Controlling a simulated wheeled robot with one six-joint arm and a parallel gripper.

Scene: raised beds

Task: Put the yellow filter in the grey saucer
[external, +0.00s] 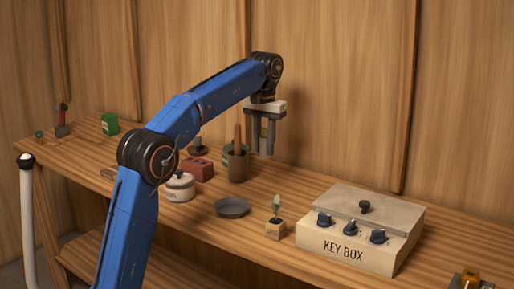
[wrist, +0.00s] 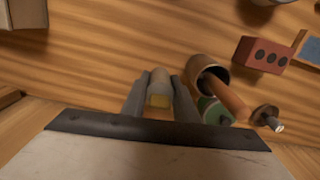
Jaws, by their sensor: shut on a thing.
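My gripper (external: 262,140) is raised above the bench near the back wall, with its fingers pointing down. It is shut on a small pale grey piece (external: 266,148). In the wrist view this piece, between the fingertips (wrist: 158,100), shows a yellowish face (wrist: 158,101), so I take it as the yellow filter. The grey saucer (external: 232,207) lies on the bench, in front of and below my gripper, slightly to its left. It looks empty. I cannot make out the saucer in the wrist view.
A brown pot with a wooden handle (external: 238,165) stands just left of my gripper. A red brick (external: 197,169) and a white lidded pot (external: 180,187) are further left. A small wooden stand (external: 275,229) and the key box (external: 360,230) are right of the saucer.

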